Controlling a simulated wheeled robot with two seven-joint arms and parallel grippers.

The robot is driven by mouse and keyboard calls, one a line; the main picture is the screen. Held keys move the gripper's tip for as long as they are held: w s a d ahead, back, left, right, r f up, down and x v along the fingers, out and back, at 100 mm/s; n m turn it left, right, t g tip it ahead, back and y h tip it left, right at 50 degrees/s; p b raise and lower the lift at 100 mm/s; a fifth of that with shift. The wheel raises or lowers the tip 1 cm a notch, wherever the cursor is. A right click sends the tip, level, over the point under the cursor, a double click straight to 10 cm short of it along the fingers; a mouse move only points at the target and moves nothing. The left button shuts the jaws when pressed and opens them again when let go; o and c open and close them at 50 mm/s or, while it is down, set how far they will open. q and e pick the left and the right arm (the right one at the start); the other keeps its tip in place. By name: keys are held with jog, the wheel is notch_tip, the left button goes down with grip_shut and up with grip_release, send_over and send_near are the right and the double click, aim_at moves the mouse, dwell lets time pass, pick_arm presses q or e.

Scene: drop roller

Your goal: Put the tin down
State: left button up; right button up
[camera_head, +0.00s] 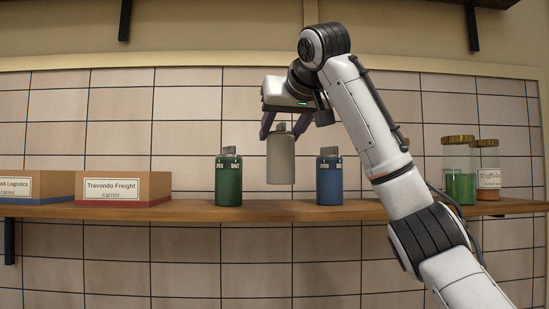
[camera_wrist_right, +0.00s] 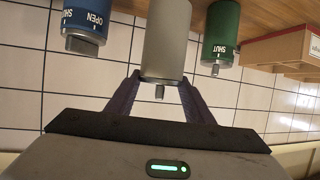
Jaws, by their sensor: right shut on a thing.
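A plain pale grey tin (camera_head: 281,160) hangs upright between the fingers of my right gripper (camera_head: 284,131). The gripper is shut on it near its top, and the tin's base looks a little above the level of the wooden shelf (camera_head: 260,211). In the right wrist view the tin (camera_wrist_right: 166,40) sits between the two dark fingers (camera_wrist_right: 160,100). A green tin (camera_head: 229,182) stands on the shelf to its left, and a blue tin (camera_head: 329,180) to its right. Both carry OPEN and SHUT lettering. My left gripper is not in view.
Two cardboard boxes, one labelled Travondo Freight (camera_head: 123,188), stand at the left of the shelf. Glass jars with brown lids, one with green contents (camera_head: 458,185), stand at the right, partly behind my arm. The shelf between the green and blue tins is clear.

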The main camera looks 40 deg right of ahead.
aim_at(284, 145)
notch_tip(284, 145, down, 4)
jog(key=shift+r, duration=0.1)
jog(key=shift+f, duration=0.3)
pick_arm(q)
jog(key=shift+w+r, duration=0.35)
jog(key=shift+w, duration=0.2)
pick_arm(e)
jog(key=shift+a, duration=0.1)
jog(key=shift+f, duration=0.2)
jog(key=o, duration=1.5)
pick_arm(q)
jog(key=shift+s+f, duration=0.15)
pick_arm(e)
jog(key=shift+r, duration=0.15)
pick_arm(q)
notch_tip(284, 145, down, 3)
jog(key=b, duration=0.3)
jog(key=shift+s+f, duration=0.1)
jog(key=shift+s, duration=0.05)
pick_arm(e)
jog(key=v, duration=1.2)
